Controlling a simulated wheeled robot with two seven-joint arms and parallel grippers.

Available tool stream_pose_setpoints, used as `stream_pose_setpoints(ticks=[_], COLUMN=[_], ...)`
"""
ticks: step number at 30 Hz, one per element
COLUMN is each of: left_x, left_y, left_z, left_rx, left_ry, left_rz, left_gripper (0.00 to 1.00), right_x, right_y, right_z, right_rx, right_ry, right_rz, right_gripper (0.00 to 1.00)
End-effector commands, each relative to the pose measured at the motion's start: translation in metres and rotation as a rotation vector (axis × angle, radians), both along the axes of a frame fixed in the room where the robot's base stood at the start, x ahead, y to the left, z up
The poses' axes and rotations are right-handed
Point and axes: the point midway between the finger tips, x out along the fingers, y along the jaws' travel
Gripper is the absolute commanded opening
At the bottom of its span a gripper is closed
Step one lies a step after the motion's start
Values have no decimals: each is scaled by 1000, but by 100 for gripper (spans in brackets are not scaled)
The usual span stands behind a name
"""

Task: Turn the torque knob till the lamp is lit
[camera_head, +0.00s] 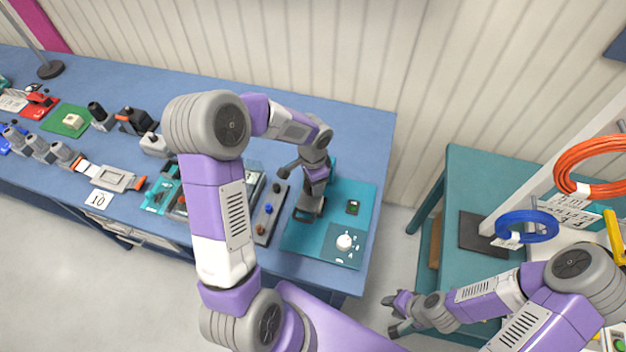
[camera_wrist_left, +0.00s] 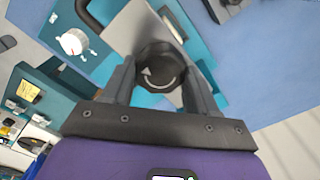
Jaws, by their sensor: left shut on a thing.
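A black round knob (camera_wrist_left: 160,58) with a white curved arrow on its face sits between the fingers of my left gripper (camera_wrist_left: 158,88), which is shut on it in the left wrist view. A grey metal plate (camera_wrist_left: 136,26) lies behind the knob. In the head view my left arm reaches down over the teal board (camera_head: 367,195) at the table's right end and hides the knob. A white dial (camera_head: 344,242) with marks around it is on the board's front; it also shows in the left wrist view (camera_wrist_left: 75,42). I cannot identify a lit lamp. My right gripper (camera_head: 393,316) is open and empty.
A small dark-and-green part (camera_head: 353,207) lies on the board. A grey strip with coloured knobs (camera_head: 268,210) stands left of it. More devices line the blue table (camera_head: 345,125). On the right, an orange coil (camera_head: 590,150) and a blue coil (camera_head: 527,226) are near a teal bench (camera_head: 490,170).

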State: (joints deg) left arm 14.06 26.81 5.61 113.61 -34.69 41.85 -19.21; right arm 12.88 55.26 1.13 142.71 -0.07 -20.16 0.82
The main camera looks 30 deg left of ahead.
Motion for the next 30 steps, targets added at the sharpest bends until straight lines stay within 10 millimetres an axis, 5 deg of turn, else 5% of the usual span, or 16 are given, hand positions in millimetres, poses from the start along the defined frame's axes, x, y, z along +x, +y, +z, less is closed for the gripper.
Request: stream_pose_setpoints(ticks=[13,14,18,30], left_x=[1,1,1,1], left_y=[0,0,0,1], left_z=[1,1,1,10], left_rx=[1,1,0,1], left_ry=[-3,-3,-3,-5], left_rz=[-10,-10,-10,-9], left_gripper=[28,61,83,84], right_x=[0,0,0,0], right_y=[0,0,0,0], right_z=[0,0,0,0], right_rx=[0,0,0,0], right_ry=[0,0,0,0], right_rz=[0,0,0,0], right_gripper=[38,38,38,38])
